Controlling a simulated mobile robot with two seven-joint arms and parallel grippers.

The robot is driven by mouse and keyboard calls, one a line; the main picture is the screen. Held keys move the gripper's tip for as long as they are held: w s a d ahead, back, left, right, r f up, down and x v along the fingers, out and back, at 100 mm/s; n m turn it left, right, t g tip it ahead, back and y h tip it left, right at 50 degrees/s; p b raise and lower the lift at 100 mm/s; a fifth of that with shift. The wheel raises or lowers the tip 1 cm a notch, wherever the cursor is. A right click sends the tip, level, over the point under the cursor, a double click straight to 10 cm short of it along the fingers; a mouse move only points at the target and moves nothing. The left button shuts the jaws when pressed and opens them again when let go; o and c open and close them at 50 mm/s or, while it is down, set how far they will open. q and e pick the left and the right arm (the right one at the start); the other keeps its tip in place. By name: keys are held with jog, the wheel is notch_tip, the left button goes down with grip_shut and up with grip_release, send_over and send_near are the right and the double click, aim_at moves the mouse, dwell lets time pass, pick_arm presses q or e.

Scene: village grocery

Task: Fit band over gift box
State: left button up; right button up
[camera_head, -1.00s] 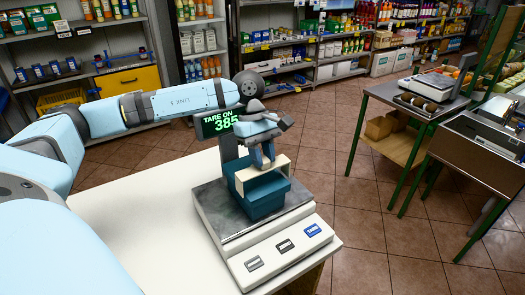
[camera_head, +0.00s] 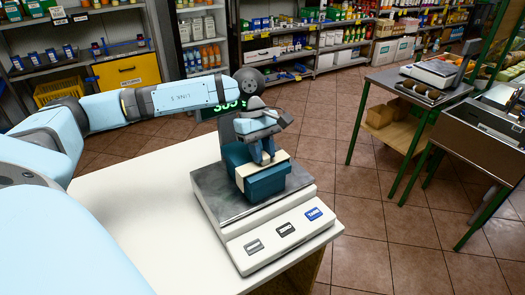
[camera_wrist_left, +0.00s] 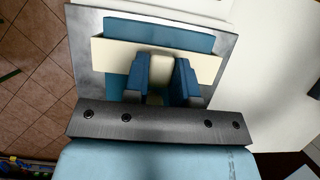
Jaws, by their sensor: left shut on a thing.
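The teal gift box (camera_head: 266,185) sits on the scale's metal plate. The cream band (camera_head: 279,157) lies across the box's middle, with teal showing on both sides of it. In the left wrist view the band (camera_wrist_left: 108,52) crosses the box (camera_wrist_left: 150,34) and sticks out a little past both its sides. My left gripper (camera_head: 262,158) points down over the box, its blue fingers (camera_wrist_left: 160,82) shut on a cream raised part of the band. How far down the band's sides reach is partly hidden. My right gripper is not in view.
The scale (camera_head: 276,230) stands on a white table (camera_head: 150,215), which is clear to its left. Its green display (camera_head: 228,106) is partly covered by my arm. A green-legged table (camera_head: 375,85) with another scale stands at the right, beyond open tiled floor. Stocked shelves line the back.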

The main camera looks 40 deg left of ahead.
pick_arm(q)
jog(key=o, duration=1)
jog(key=shift+r, duration=0.1)
jog(key=shift+b+v, duration=0.65)
jog(key=shift+v, duration=6.2)
jog(key=shift+a, duration=0.1)
